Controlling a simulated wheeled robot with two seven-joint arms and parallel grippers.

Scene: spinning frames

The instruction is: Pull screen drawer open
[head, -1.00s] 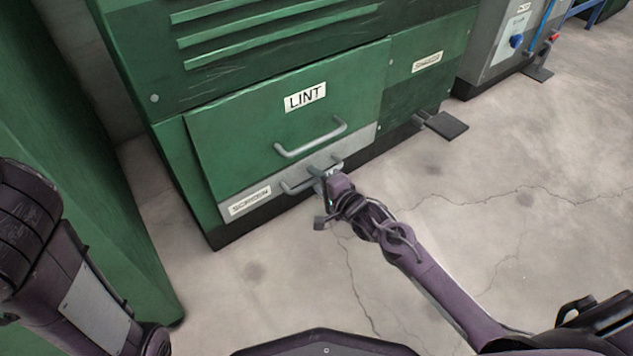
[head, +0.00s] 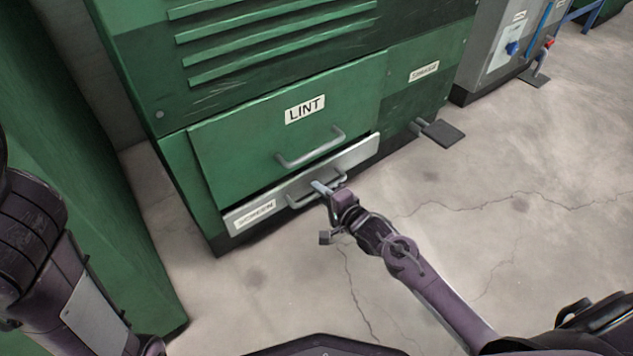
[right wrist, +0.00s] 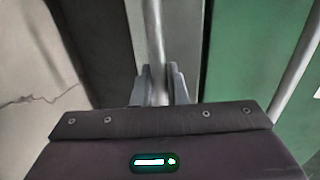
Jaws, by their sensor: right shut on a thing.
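The screen drawer (head: 360,156) is the low grey drawer at the foot of the green machine, with a small label at its left end. It stands slightly out, with a dark gap above its front. My right gripper (head: 322,188) is shut on its bar handle (head: 296,203). In the right wrist view the handle (right wrist: 154,35) runs between the two fingers (right wrist: 158,85). My left arm shows at the left edge of the head view, but its gripper is out of view.
The green LINT panel (head: 255,130) with its own handle (head: 312,150) is just above the drawer. A dark foot pedal (head: 445,133) sticks out at the right. The concrete floor (head: 500,240) in front is clear.

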